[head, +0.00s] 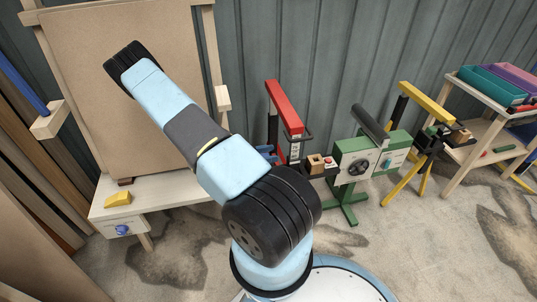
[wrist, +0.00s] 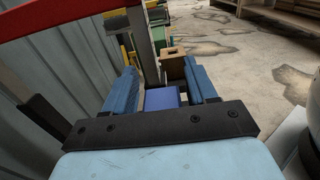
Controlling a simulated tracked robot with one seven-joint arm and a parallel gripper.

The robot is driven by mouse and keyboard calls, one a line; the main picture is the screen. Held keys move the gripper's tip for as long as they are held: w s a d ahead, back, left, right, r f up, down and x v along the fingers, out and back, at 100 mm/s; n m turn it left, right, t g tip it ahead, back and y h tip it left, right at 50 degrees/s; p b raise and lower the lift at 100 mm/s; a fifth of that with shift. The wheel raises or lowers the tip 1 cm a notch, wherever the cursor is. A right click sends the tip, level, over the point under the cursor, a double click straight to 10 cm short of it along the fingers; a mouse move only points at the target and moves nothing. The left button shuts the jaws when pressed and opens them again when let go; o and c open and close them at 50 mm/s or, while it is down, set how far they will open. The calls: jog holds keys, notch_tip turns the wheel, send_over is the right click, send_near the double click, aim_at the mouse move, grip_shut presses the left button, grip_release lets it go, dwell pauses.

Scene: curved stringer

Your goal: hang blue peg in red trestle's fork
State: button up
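The red trestle (head: 285,108) stands right of the easel in the head view, with a red top bar on a post. In the wrist view its red bar (wrist: 60,17) crosses the top left, and a grey post rises just ahead of the fingers. My gripper (head: 268,155) is small and partly hidden beside the trestle's post in the head view. In the wrist view its two blue fingers lie on either side of a blue-violet block, apparently the blue peg (wrist: 163,97), which fills the gap between them. I cannot make out the fork clearly.
A wooden block with a dark hole (wrist: 172,62) stands beyond the fingers. A green machine (head: 358,160) and a yellow trestle (head: 425,103) stand to the right. A low wooden table (head: 170,195) is at left, under the easel board (head: 120,75). Floor is clear in front.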

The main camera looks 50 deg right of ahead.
jog(key=shift+o, duration=1.3)
jog(key=v, duration=1.4)
jog(key=shift+f, duration=0.25)
jog(key=shift+r, duration=0.1)
